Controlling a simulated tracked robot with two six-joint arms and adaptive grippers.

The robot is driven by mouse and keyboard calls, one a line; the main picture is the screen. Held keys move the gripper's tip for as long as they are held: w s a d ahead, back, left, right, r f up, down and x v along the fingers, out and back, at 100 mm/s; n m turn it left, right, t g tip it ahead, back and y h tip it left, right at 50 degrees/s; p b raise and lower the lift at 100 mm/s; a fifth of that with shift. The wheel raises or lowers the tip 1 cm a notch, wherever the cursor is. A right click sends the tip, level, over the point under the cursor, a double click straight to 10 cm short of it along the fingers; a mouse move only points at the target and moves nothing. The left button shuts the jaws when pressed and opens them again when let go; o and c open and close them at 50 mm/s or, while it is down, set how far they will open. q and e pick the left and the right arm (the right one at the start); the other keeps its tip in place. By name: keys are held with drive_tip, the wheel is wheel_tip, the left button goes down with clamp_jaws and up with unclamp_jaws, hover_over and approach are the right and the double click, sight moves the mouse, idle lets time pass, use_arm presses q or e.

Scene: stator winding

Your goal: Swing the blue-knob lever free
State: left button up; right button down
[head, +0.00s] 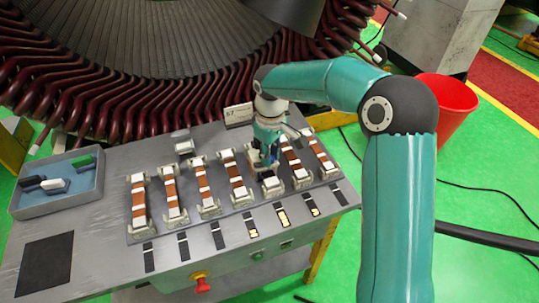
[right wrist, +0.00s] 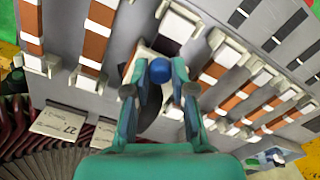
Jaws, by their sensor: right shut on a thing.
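The blue knob (right wrist: 158,70) shows in the right wrist view between the two fingers of my right gripper (right wrist: 158,82). The gripper is shut on the knob. A dark lever part (right wrist: 152,98) shows below it, partly hidden between the fingers. In the head view my right gripper (head: 265,160) points down over the row of clamped strips on the bench, near the fifth station from the left. It hides most of the lever there. My left gripper is in neither view.
Orange-and-white strips (head: 204,180) stand in a row of fixtures on the grey bench (head: 100,225), on both sides of my gripper. A blue tray (head: 95,185) is at the left. The stator (head: 90,85) is behind. A red emergency button (head: 203,285) is in front.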

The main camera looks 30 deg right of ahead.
drive_tip(key=m, duration=0.1)
drive_tip(key=m+b, duration=0.1)
drive_tip(key=s+m+b, duration=0.1)
drive_tip(key=shift+a+f+m, duration=0.1)
drive_tip(key=shift+a+m, duration=0.25)
drive_tip(key=shift+m, duration=0.05)
drive_tip(key=m, duration=0.2)
drive_tip(key=a+m+b, duration=0.1)
drive_tip(key=shift+s+m, duration=0.35)
drive_tip(key=shift+m, duration=0.05)
drive_tip(key=m, duration=0.1)
drive_tip(key=a+m+b, duration=0.1)
drive_tip(key=m, duration=0.1)
drive_tip(key=shift+s+a, duration=0.15)
drive_tip(key=shift+a+m+b, duration=0.3)
drive_tip(key=shift+a+m, duration=0.05)
drive_tip(key=shift+m, duration=0.7)
drive_tip(key=shift+a+m+b, duration=0.25)
drive_tip(key=shift+a+m, duration=0.05)
drive_tip(key=shift+m, duration=0.75)
drive_tip(key=c, duration=1)
unclamp_jaws()
drive_tip(key=shift+o, duration=0.2)
drive_tip(key=shift+r, duration=0.2)
